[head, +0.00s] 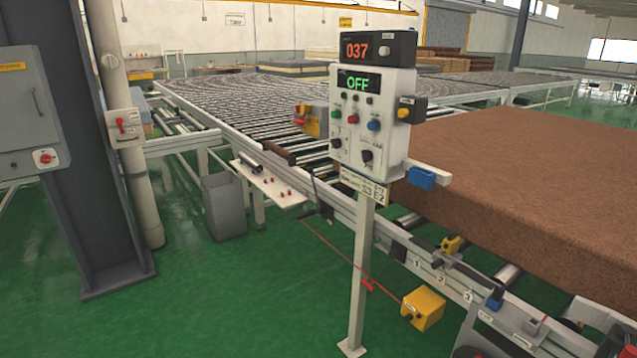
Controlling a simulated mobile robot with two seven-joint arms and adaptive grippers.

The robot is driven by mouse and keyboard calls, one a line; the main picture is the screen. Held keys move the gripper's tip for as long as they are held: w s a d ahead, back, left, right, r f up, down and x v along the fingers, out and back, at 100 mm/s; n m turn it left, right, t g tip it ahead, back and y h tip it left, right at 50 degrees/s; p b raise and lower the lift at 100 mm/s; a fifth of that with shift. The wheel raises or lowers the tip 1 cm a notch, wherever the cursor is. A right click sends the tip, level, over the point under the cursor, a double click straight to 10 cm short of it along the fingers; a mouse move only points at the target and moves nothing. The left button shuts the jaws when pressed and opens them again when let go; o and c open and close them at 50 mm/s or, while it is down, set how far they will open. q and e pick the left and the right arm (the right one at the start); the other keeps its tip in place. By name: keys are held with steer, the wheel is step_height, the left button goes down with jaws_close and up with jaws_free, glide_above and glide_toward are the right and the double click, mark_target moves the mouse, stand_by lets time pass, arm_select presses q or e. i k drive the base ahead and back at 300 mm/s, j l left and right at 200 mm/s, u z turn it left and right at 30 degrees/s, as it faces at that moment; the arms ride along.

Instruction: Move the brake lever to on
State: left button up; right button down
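No part in view carries a label I can read as brake. On the conveyor's front rail (350,218) at right sit a black handle (446,258) beside the marks 1, 2 and 3, a yellow block (450,245), a blue part (494,303) and a small grey lever (535,326). A red-handled switch (121,125) is on a box on the pale pipe at left. The control panel (372,120) stands on a post and its green display (358,82) reads OFF. I cannot tell which part is the brake lever. Neither gripper is in view.
A large brown block (530,190) lies on the rollers at right. The panel's post (361,270) stands in front of the conveyor. A yellow pedal box (423,307) and a grey bin (224,206) are on the green floor. A dark column (85,140) stands left. Floor front left is clear.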

mark_target(320, 210)
steer(key=i+j+z, duration=0.35)
steer(key=i+j, duration=0.4)
steer(key=i+j+z, duration=0.35)
steer(key=i+j, duration=0.4)
steer(key=j, duration=0.2)
